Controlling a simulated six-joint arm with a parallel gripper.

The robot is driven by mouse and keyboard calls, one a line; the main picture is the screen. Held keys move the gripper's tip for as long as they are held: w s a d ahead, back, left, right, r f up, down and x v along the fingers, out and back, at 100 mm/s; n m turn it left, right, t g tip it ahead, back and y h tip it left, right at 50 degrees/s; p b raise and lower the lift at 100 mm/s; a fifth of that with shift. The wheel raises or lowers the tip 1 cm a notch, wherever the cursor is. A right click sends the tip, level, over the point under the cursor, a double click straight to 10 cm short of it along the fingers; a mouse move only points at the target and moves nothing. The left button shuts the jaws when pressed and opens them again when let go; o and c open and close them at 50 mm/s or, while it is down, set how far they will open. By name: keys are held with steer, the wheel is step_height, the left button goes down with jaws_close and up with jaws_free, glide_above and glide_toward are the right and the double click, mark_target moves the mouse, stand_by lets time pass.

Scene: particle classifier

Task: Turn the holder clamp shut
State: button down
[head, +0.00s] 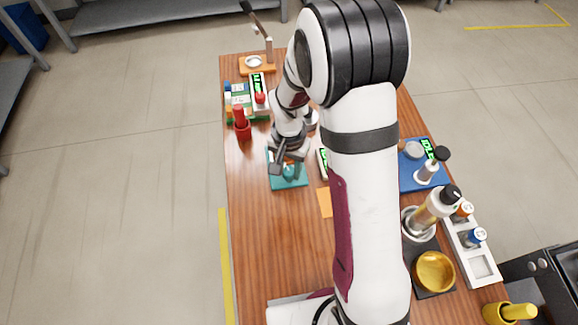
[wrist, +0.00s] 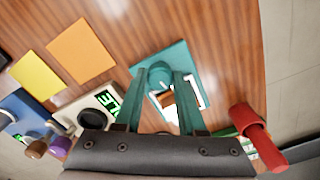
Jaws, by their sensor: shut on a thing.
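The holder is a teal plate (head: 290,184) on the wooden table; in the wrist view its plate (wrist: 199,58) lies under my fingers. The clamp is a rounded teal piece (wrist: 158,72) standing on the holder. My gripper (wrist: 166,80) is over the holder, with its two fingers shut on the clamp. A white-edged slot with a brown and white piece (wrist: 168,98) shows between the fingers. The fingers hide part of the clamp, so I cannot tell how far it is turned. In the head view my gripper (head: 283,163) covers much of the holder.
A red bottle (head: 242,128) stands to the left, near the table edge; it also shows in the wrist view (wrist: 249,123). An orange sheet (wrist: 80,52) and a yellow sheet (wrist: 37,73) lie flat nearby. A blue tray (head: 421,181) is to the right. Front left table is clear.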

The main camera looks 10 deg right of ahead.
mark_target(289, 171)
steer(key=shift+m, duration=1.1)
steer(key=shift+c, duration=2.4)
jaws_free()
step_height(289, 171, up, 16)
steer(key=shift+f, duration=0.15)
